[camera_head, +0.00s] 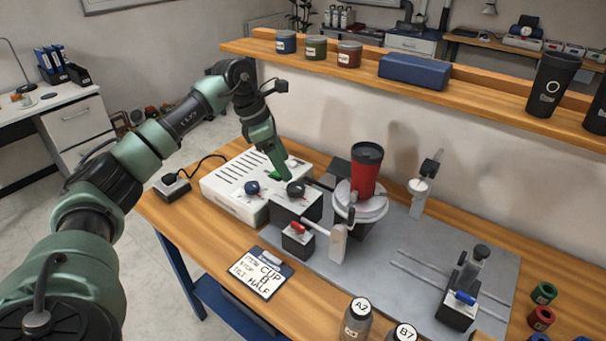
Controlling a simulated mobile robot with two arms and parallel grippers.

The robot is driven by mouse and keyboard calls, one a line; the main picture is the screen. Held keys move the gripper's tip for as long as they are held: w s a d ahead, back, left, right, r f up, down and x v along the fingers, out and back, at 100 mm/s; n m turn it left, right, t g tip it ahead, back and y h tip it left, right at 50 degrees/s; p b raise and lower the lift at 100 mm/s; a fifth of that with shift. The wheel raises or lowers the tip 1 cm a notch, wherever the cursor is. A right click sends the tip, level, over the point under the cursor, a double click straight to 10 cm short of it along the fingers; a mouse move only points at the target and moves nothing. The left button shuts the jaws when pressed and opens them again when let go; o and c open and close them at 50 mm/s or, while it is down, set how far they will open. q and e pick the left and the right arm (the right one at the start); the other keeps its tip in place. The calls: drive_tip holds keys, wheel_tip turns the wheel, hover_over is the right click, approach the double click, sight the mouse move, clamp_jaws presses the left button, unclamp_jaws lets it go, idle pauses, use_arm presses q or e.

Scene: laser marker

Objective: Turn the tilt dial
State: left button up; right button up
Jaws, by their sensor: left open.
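Two dark round dials sit at the front of the marking machine: a bluish dial (252,187) on the white control box (222,187), and a black dial (296,188) to its right. I cannot read which label marks the tilt dial. My left gripper (283,177) reaches down from above, with its fingers just above and behind the black dial. Its jaws are open, though the finger gap is hard to see at this angle. Whether it touches the dial cannot be told. My right gripper is not in view.
Two labelled bottles stand at the front edge. A wooden shelf (470,101) runs above the bench.

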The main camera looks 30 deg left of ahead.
sight(295, 186)
use_arm(q)
drive_tip(key=x, duration=0.3)
drive_tip(key=p+x, duration=0.1)
drive_tip(key=shift+s+d+f, duration=0.15)
drive_tip(key=shift+s+f, duration=0.1)
drive_tip(key=shift+s, duration=0.15)
drive_tip(key=shift+w+x, duration=0.2)
drive_tip(key=shift+x, duration=0.95)
drive_tip(key=shift+f, duration=0.2)
drive_tip(key=c, duration=1.3)
drive_tip(key=shift+c, duration=0.3)
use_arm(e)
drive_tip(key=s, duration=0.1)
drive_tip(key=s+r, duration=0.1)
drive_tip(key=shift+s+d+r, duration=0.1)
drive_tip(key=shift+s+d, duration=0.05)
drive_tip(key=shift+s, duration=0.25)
